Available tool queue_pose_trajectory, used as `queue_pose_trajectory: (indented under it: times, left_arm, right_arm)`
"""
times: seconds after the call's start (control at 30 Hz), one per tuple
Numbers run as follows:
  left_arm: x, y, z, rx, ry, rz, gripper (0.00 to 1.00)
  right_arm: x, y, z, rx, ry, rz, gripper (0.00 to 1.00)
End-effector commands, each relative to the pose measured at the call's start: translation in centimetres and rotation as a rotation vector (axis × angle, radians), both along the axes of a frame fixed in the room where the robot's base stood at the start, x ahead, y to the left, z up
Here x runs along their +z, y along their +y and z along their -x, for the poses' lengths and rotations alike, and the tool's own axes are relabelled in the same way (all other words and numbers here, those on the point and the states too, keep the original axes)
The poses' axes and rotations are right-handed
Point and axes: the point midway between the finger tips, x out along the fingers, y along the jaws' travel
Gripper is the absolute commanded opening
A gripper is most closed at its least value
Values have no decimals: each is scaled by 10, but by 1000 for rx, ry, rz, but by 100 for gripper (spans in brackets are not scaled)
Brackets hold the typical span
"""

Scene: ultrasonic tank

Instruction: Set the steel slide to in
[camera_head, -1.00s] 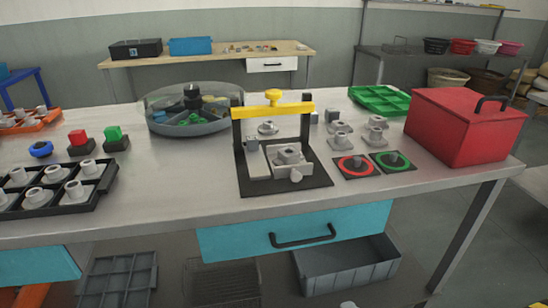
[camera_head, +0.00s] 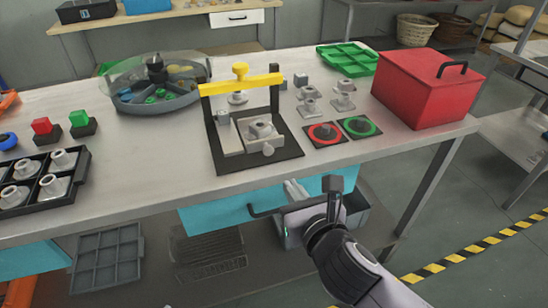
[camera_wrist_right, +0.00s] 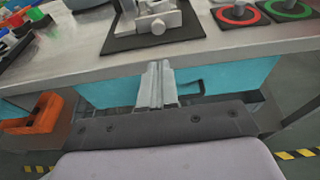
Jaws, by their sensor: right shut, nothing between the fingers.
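The steel slide, a grey block with a round knob (camera_head: 268,150), sits in a fixture on a black base plate (camera_head: 288,152). A yellow bar (camera_head: 242,86) spans black posts above the fixture. The knob faces the table's front edge and also shows in the right wrist view (camera_wrist_right: 158,27). I cannot tell how far in the slide stands. My right gripper (camera_head: 290,186) is shut and empty, in front of the table edge and below the knob, apart from it. Its closed fingers show in the right wrist view (camera_wrist_right: 156,78). My left gripper is not in view.
Red and green ringed pads (camera_head: 323,134) lie right of the fixture, with grey pieces behind. A red box (camera_head: 425,95) stands at the right end. A round divided tray (camera_head: 155,95) and a black tray (camera_head: 83,165) are left. A teal drawer (camera_head: 225,215) hangs below the edge.

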Motion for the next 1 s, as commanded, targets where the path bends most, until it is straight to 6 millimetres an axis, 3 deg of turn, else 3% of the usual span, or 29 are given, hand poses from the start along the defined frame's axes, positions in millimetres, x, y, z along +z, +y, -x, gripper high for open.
queue_pose_trajectory:
  times: [0.47,0.6,1.0]
  left_arm:
    - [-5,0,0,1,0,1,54]
    - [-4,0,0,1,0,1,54]
    - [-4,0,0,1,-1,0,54]
  right_arm:
    - [-18,23,-69,-1,0,-4,0]
    - [-15,29,-86,0,0,-5,0]
    - [-15,35,-104,0,1,-3,0]
